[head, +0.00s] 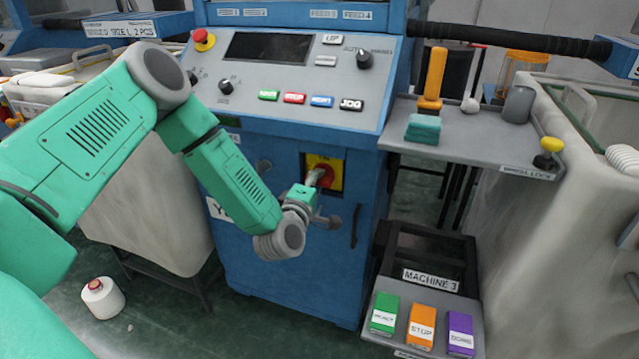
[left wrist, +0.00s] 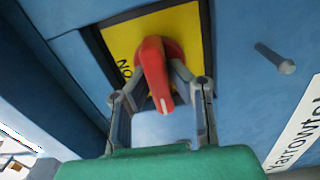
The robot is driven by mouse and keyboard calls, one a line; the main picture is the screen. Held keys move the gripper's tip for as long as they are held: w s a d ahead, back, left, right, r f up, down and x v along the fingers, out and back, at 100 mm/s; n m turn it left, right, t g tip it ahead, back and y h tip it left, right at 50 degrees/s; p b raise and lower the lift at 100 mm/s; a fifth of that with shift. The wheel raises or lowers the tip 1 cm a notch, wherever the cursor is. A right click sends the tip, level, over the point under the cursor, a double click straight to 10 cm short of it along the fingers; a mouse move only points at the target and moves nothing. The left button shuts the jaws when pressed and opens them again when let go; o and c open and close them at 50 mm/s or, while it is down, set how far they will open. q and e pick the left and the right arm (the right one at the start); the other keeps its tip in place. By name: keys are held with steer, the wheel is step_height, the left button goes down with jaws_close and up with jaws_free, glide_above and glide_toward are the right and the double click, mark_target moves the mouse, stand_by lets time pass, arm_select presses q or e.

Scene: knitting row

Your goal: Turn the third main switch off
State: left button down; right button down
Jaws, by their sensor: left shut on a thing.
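The main switch is a red rotary handle (left wrist: 154,68) on a yellow plate (head: 335,166) in the blue cabinet front. In the left wrist view the handle has a white line near its end, and part of the ON lettering shows beside it on the yellow plate (left wrist: 118,38). My left gripper (head: 316,181) is at the switch in the head view and covers part of it. In the left wrist view its two fingers (left wrist: 158,82) close on both sides of the red handle. My right gripper is out of view.
The blue machine's panel (head: 290,80) above has buttons and a red emergency stop (head: 203,40). A MACHINE 3 stand (head: 431,280) with green, orange and purple blocks is at the lower right. A grey shelf (head: 470,135) with tools juts out at the right. A yarn cone (head: 103,298) stands on the floor.

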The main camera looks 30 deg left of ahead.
arm_select(q)
steer(key=shift+s+a+f+n, duration=0.1)
steer(key=shift+a+n, duration=0.25)
steer(key=shift+n, duration=0.15)
steer(key=c, duration=1.5)
jaws_free()
steer(key=shift+a, duration=0.1)
steer(key=shift+f, duration=0.1)
steer(key=shift+s, duration=0.25)
steer(key=v, duration=1.1)
steer(key=shift+s, duration=0.2)
